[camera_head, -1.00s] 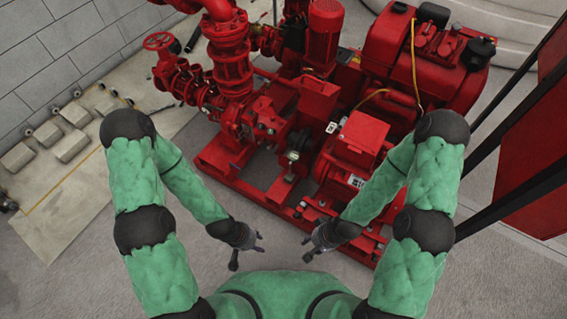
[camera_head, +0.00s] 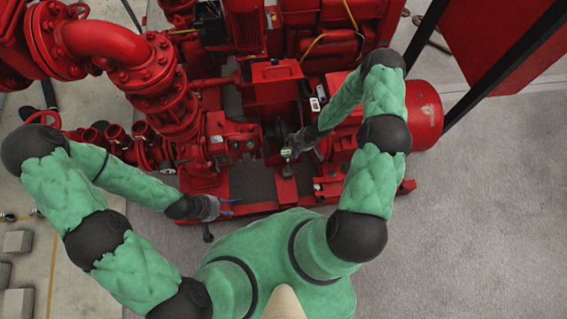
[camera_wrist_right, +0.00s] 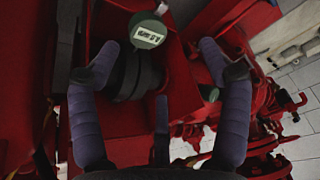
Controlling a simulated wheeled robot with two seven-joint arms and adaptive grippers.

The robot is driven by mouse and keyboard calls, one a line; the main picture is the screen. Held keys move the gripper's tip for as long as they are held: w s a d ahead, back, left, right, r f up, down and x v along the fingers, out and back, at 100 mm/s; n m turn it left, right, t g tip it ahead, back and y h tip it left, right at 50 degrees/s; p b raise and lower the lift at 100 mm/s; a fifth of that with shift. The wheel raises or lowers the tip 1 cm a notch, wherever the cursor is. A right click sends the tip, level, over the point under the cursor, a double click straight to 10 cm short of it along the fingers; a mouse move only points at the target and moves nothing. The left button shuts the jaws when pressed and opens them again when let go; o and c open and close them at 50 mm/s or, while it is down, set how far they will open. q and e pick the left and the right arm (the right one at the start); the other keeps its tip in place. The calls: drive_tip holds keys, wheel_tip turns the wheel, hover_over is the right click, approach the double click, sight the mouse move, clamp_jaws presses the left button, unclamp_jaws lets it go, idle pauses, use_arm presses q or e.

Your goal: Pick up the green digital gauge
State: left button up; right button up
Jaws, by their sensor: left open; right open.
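The green digital gauge (camera_wrist_right: 148,31) has a round green body and a pale display with dark digits. In the right wrist view it is at the top, just beyond and between the fingertips of my right gripper (camera_wrist_right: 160,50). The gripper is open, and nothing is between its fingers. In the head view the gauge (camera_head: 286,152) is small, close to the tips of my right gripper (camera_head: 293,146) over the pumpset; contact cannot be told. My left gripper (camera_head: 226,207) is open and empty at the pumpset's front left edge.
The red pumpset (camera_head: 215,150) fills the space ahead, with large pipes (camera_head: 135,65) at left and a motor (camera_head: 424,114) at right. A dark round part (camera_wrist_right: 138,75) lies below the gauge in the wrist view. Grey floor (camera_head: 480,220) is clear at right.

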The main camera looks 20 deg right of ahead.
sight(287, 152)
drive_tip(key=shift+n, duration=0.3)
drive_tip(key=f, duration=0.1)
drive_tip(key=w+f+b, duration=0.1)
drive_tip(key=f, duration=0.1)
drive_tip(key=f+b, duration=0.1)
drive_tip(key=f, duration=0.1)
drive_tip(key=shift+w+a, duration=0.2)
drive_tip(key=shift+w, duration=0.15)
drive_tip(key=shift+w+a+f+b, duration=0.1)
drive_tip(key=shift+a+f+b, duration=0.05)
drive_tip(key=shift+f+b, duration=0.2)
drive_tip(key=shift+w+b+x, duration=0.1)
drive_tip(key=shift+b+x, duration=0.7)
drive_tip(key=shift+x, duration=0.5)
drive_tip(key=shift+w+b+x, duration=0.15)
drive_tip(key=shift+b+x, duration=0.6)
drive_tip(key=shift+x, duration=0.55)
drive_tip(key=shift+r, duration=0.1)
clamp_jaws()
